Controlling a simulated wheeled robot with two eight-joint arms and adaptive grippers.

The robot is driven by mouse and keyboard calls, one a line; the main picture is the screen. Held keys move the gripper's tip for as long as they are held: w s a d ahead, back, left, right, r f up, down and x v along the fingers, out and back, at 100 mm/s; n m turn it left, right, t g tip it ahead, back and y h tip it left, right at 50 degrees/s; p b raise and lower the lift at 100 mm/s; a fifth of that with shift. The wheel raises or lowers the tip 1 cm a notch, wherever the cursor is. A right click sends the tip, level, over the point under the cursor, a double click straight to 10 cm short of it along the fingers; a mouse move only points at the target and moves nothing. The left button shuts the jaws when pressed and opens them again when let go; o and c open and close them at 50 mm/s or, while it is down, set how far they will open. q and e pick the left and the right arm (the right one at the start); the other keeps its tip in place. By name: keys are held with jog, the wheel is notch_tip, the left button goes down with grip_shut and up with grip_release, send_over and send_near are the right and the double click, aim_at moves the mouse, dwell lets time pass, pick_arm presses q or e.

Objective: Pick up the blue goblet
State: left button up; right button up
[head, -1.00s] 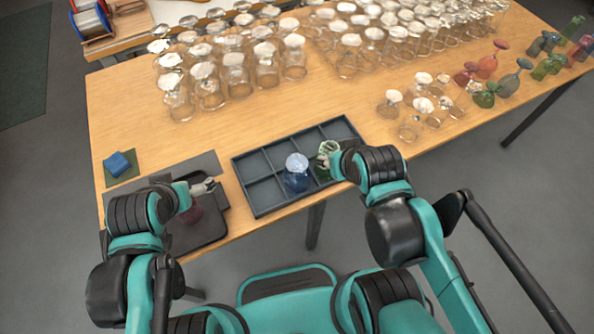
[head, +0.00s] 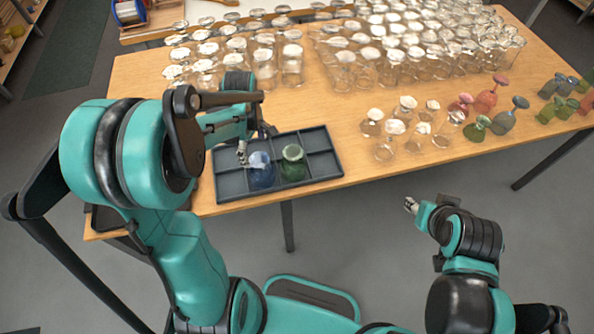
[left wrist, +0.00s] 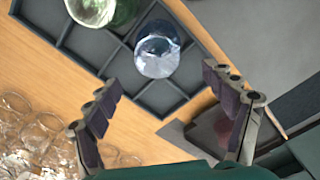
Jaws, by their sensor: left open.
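The blue goblet (head: 261,172) stands in a front compartment of the dark divided tray (head: 329,177). It also shows in the left wrist view (left wrist: 157,50), between and beyond the fingertips. A green goblet (head: 292,164) stands in the tray just right of it. My left gripper (head: 243,152) is open and empty, at the blue goblet's upper left in the head view. In the left wrist view, its fingers (left wrist: 161,76) are spread, with the goblet apart from them. My right gripper (head: 411,205) is off the table's front edge, its fingers too small to judge.
Many clear glasses (head: 390,68) fill the back of the table. Red, green and blue goblets (head: 487,101) stand at the right. A reddish thing (left wrist: 207,132) rests on a dark surface in the left wrist view.

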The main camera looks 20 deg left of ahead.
aim_at(259, 159)
pick_arm(q)
jog(key=f, duration=0.2)
jog(key=f+b, duration=0.1)
jog(key=shift+w+d+f+n, duration=0.15)
jog(key=shift+w+f+n, duration=0.05)
jog(key=shift+f+n, duration=0.15)
jog(key=f+b, duration=0.2)
jog(key=f, duration=0.3)
jog(key=shift+d, duration=0.2)
jog(key=shift+c, duration=1.1)
jog(key=c, duration=1.4)
